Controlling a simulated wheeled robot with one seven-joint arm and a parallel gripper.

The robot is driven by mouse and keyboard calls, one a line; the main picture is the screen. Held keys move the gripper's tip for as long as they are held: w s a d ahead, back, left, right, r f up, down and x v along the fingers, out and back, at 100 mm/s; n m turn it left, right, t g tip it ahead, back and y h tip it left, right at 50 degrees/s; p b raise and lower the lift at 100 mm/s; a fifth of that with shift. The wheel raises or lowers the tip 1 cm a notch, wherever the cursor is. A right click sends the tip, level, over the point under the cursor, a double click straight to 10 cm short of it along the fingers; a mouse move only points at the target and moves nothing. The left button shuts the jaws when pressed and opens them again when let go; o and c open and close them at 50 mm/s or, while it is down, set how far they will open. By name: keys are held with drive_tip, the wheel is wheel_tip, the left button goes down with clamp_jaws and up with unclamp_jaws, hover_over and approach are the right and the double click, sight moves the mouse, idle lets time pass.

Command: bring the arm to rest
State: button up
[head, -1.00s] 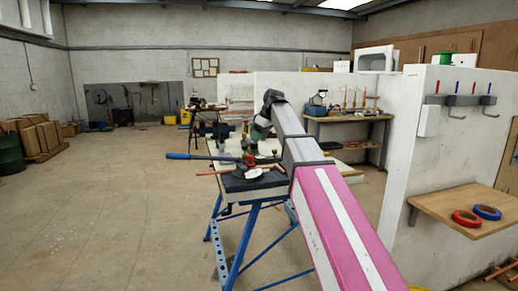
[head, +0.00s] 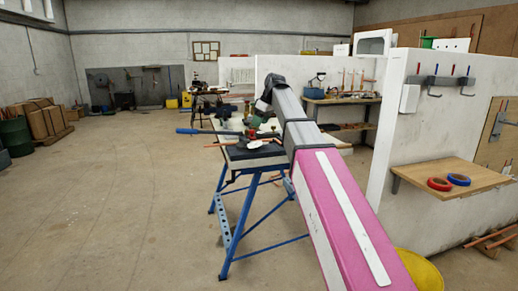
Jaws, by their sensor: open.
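My arm, pink and then grey, reaches from the bottom of the head view over a blue-legged workbench (head: 236,154). Its wrist bends down at the far end. My gripper (head: 254,128) hangs there, small and partly lost against the clutter behind it. It is open, and I see nothing held in it. On the bench are a dark mat, a blue-handled tool (head: 196,131), a copper pipe (head: 222,144) and a small red item (head: 252,134). I cannot tell how far the gripper is above them.
A white partition (head: 400,140) stands close on the right. Its wooden shelf (head: 440,182) holds red tape (head: 439,184) and blue tape (head: 458,179). A yellow bucket-like object (head: 418,272) is low beside my arm. The floor to the left is clear.

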drive_tip(key=s+d+f+m+h, duration=0.1)
drive_tip(key=s+d+f+m, duration=0.35)
drive_tip(key=f, duration=0.85)
drive_tip(key=s+d+f+m+g+h, duration=0.1)
drive_tip(key=s+d+f, duration=0.5)
drive_tip(key=f, duration=0.6)
drive_tip(key=s+d+f+m+h, duration=0.1)
drive_tip(key=s+d+f+m, duration=0.35)
drive_tip(key=f, duration=0.85)
drive_tip(key=s+d+f+m+g, duration=0.1)
drive_tip(key=s+d+f+m, duration=0.1)
drive_tip(key=s+f, duration=0.7)
drive_tip(key=s+d, duration=0.1)
drive_tip(key=s, duration=0.3)
drive_tip(key=shift+d+h, duration=0.15)
drive_tip(key=shift+h, duration=0.25)
